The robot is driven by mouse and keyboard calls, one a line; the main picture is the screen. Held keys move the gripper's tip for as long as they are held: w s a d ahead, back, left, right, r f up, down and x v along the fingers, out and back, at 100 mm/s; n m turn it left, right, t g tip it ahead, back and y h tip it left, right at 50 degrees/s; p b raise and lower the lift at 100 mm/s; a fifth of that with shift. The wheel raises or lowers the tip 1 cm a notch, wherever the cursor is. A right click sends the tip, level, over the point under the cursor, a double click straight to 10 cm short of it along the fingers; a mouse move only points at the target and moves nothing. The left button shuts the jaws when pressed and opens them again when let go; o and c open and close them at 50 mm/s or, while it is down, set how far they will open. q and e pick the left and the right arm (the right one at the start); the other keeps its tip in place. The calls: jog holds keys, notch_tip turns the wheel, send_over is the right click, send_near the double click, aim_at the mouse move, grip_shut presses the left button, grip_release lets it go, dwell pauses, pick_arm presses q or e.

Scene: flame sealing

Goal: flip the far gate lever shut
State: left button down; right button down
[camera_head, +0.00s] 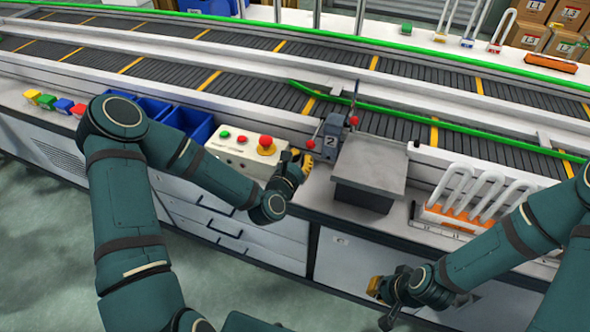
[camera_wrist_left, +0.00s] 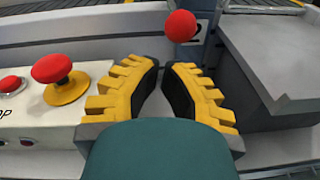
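A grey gate unit marked 2 (camera_head: 331,140) stands at the conveyor's near edge. One red lever ball (camera_head: 311,143) is at its left, and another red ball (camera_head: 353,120) is at its right, farther back, by a thin upright rod. I cannot tell which ball is the far lever's. My left gripper (camera_head: 303,157) is just in front of the left ball. In the left wrist view its yellow fingertips (camera_wrist_left: 164,67) nearly meet with nothing held, and a red ball (camera_wrist_left: 180,26) is just beyond them, apart. My right gripper (camera_head: 378,304) is low at the front, fingers apart and empty.
A control box (camera_head: 238,150) with a red stop button (camera_head: 266,145) is left of my left gripper. A grey block (camera_head: 370,168) stands to the right of the gate unit. A rack with white loops (camera_head: 465,195) is farther right. Blue bins (camera_head: 188,121) are at left.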

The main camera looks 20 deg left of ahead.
pick_arm(q)
jog(key=shift+w+d+r, duration=0.1)
jog(key=shift+w+r, duration=0.05)
jog(key=shift+r, duration=0.2)
jog(key=w+r+g+p, duration=0.3)
jog(key=w+r+p, duration=0.1)
jog(key=r+p, duration=0.4)
jog(key=w+r+g+p, duration=0.4)
jog(key=r+p, duration=0.4)
jog(key=p, duration=0.3)
jog(key=shift+w+g, duration=0.3)
jog(key=shift+w, duration=0.1)
dwell(1.0)
jog(key=shift+d+r, duration=0.1)
dwell(0.6)
